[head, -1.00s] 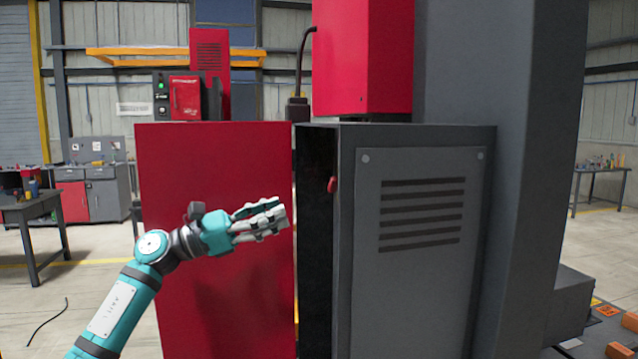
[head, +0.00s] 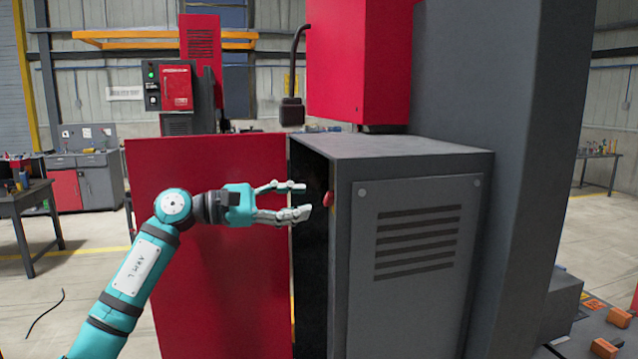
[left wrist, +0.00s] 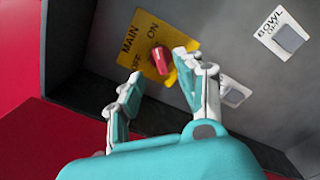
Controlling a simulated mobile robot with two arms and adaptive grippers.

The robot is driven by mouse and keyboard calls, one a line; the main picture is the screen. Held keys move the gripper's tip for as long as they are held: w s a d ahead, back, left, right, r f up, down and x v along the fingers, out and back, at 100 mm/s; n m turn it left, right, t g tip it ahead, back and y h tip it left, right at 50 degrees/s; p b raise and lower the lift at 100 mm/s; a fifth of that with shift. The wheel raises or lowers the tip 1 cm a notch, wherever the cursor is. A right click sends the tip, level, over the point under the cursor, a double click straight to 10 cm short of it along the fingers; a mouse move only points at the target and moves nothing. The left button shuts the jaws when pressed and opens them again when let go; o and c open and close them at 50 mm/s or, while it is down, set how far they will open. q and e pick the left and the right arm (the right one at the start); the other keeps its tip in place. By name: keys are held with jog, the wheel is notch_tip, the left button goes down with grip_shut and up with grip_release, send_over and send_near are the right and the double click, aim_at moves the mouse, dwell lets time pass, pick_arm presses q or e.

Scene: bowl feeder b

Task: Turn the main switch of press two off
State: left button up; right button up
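The main switch is a red rotary knob (left wrist: 160,60) on a yellow plate (left wrist: 146,32) marked MAIN, ON and OFF, inside the open grey cabinet (left wrist: 228,35). In the head view the red knob (head: 328,200) shows just inside the cabinet's opening. My left gripper (head: 304,200) is open, with its fingers pointing right at the cabinet opening, close to the knob. In the left wrist view the knob lies beyond and between the tips of my left gripper (left wrist: 157,76), apparently untouched. Which mark the knob points to is hard to tell. My right gripper is not in view.
A red door panel (head: 205,270) stands open left of the cabinet, behind my left arm. A switch labelled BOWL (left wrist: 289,38) and another small switch (left wrist: 233,91) sit beside the main switch. The cabinet's side walls bound the space around the gripper.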

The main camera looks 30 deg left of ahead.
aim_at(325, 199)
pick_arm(q)
jog(key=p+x, duration=0.2)
jog(key=x, duration=0.3)
jog(key=c, duration=0.7)
grip_shut()
